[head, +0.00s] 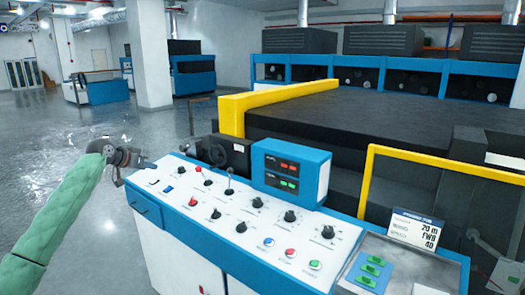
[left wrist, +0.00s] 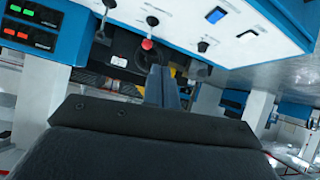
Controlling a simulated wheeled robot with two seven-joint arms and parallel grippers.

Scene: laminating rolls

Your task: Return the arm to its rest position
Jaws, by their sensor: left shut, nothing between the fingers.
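My left arm, in a pale green sleeve, comes in from the left in the head view. My left gripper (head: 119,178) is dark and shut, with nothing in it, beside the far left corner of the control console (head: 175,257). In the left wrist view its shut fingers (left wrist: 162,86) point toward the console's edge, near a red-knobbed lever (left wrist: 147,45). I cannot tell whether they touch the console. My right gripper is not in view.
The console top carries several knobs, levers, buttons and a blue display box (head: 290,168). Yellow guard rails (head: 231,115) edge the dark machine bed (head: 350,120) behind. A sign (head: 412,229) stands at the right. Open grey floor (head: 60,130) lies at the left.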

